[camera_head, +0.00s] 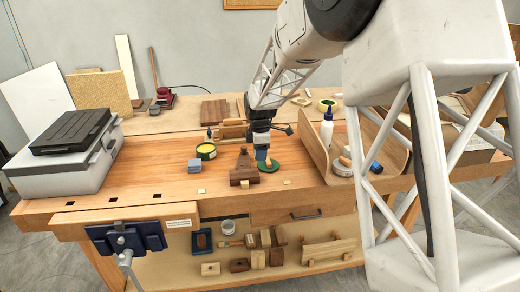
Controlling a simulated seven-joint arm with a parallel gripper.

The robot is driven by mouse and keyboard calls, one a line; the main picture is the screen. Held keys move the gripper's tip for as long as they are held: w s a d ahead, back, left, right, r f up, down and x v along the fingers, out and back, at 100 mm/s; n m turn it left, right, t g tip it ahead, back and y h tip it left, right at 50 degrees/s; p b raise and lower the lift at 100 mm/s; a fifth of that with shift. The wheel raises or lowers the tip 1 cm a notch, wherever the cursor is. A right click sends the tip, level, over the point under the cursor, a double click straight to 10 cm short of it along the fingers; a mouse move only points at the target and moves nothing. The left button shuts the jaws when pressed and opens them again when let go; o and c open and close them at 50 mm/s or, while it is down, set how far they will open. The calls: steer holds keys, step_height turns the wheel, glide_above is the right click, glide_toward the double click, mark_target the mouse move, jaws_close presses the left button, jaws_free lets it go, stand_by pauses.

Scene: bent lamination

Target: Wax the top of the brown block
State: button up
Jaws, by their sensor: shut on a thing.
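My gripper (262,150) points down over the middle of the bench. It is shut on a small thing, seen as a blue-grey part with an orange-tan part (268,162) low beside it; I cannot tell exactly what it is. Below is a round dark green disc (275,168); I cannot tell whether the held thing touches it. The brown block (243,172), dark wood with a stepped, narrowing shape, stands on the bench just left of the gripper. An open round tin with yellow contents (206,149) stands further left.
A small grey-blue block (195,165) lies near the tin. A curved wooden shell (377,147) with a white bottle (326,127) stands at right. A grey case (65,160) fills the bench's left end. The bench front (150,203) is mostly clear.

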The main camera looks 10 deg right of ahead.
mark_target(237, 175)
steer(key=shift+f, duration=2.8)
steer(key=shift+a+f, duration=0.45)
steer(key=shift+a, duration=0.1)
steer(key=shift+a+f, duration=0.15)
steer(key=shift+a, duration=5.25)
steer(key=shift+d, duration=1.15)
steer(key=shift+d+r, duration=0.2)
steer(key=shift+d, duration=2.35)
steer(key=shift+d+f, duration=0.2)
steer(key=shift+d, duration=1.35)
steer(key=shift+d+r, duration=0.15)
steer(key=shift+d, duration=0.65)
steer(key=shift+a, duration=6.05)
steer(key=shift+s+d, duration=0.1)
steer(key=shift+d, duration=5.95)
steer(key=shift+a+r, duration=0.1)
steer(key=shift+r, duration=3.85)
